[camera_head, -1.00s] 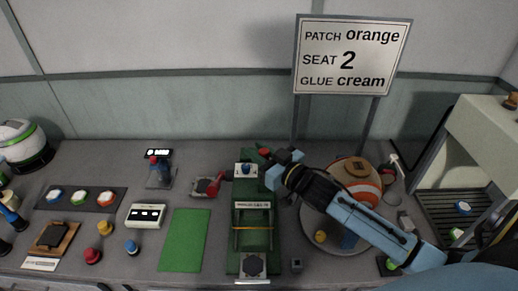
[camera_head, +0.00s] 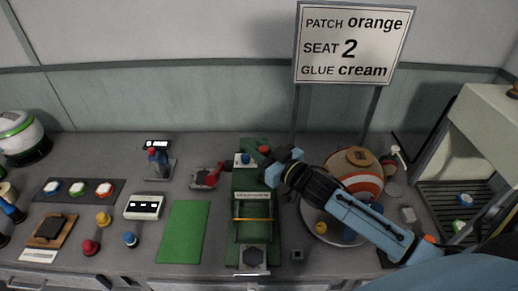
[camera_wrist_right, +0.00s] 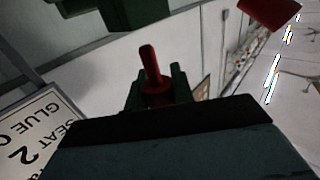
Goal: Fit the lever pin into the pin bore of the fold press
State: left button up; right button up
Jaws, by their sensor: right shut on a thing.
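The green fold press (camera_head: 272,243) stands on the bench at the middle of the head view, with an orange band across its frame. My right gripper (camera_head: 270,165) is at the right side of the press's far end. It is shut on the red lever pin (camera_wrist_right: 152,75), which stands up between the dark fingers in the wrist view. A red end also shows by the gripper in the head view (camera_head: 264,149). A green part of the press (camera_wrist_right: 140,12) is at the top of the wrist view, apart from the pin in that picture. The pin bore cannot be made out. My left gripper is not visible.
A striped orange ball (camera_head: 362,180) on a round plate lies under my right forearm. A sign (camera_head: 352,45) stands behind. A red-handled tool (camera_head: 207,177) and a green mat (camera_head: 183,232) are left of the press. A rack (camera_head: 450,200) stands at right.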

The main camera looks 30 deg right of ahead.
jog(key=shift+p, duration=0.7)
dwell(1.1)
jog(key=shift+f+b, duration=1.6)
jog(key=shift+f, duration=0.7)
jog(key=o, duration=1.1)
jog(key=shift+s, duration=0.1)
jog(key=b+v, duration=0.1)
jog(key=v, duration=1.2)
jog(key=shift+s+d, duration=0.1)
